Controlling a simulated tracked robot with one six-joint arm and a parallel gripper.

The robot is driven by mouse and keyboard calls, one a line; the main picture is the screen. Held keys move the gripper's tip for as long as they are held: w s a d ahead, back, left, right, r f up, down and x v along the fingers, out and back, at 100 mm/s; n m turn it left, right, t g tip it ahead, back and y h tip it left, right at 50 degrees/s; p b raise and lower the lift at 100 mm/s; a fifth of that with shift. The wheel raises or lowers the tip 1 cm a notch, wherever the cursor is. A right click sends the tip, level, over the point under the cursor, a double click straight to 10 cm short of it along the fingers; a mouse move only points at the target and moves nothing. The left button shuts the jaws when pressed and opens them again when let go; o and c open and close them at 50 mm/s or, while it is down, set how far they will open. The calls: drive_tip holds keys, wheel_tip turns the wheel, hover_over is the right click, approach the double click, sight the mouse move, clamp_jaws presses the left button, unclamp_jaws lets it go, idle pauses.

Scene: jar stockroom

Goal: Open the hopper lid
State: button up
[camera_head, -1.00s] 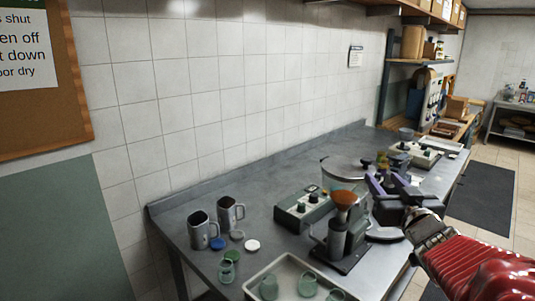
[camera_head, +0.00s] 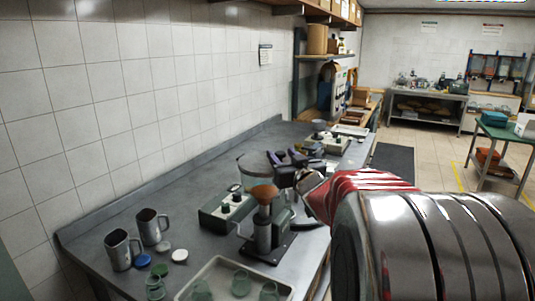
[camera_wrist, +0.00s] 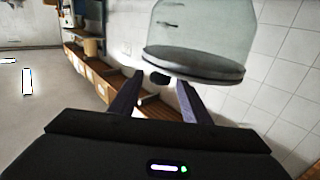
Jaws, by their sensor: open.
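The hopper is a clear rounded bowl (camera_head: 249,178) on the counter, behind a grinder with an orange-brown funnel. Its dark-rimmed round lid (camera_head: 257,160) lies across its top. In the wrist view, which is upside down, the hopper (camera_wrist: 205,28) is at the top, with the lid (camera_wrist: 195,66) seated on it and a black knob (camera_wrist: 160,78) on the lid. My gripper (camera_head: 284,157) is by the lid's right side. In the wrist view my open, empty fingers (camera_wrist: 153,90) point at the knob, which lies just beyond the tips; contact cannot be told.
The grinder with the funnel (camera_head: 265,196) stands in front of the hopper, and a grey control box (camera_head: 227,211) is to its left. Metal mugs (camera_head: 152,226), small lids and a tray (camera_head: 222,266) of green jars fill the near counter. A tiled wall runs behind.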

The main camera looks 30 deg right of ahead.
drive_tip(key=shift+x, duration=1.2)
clamp_jaws()
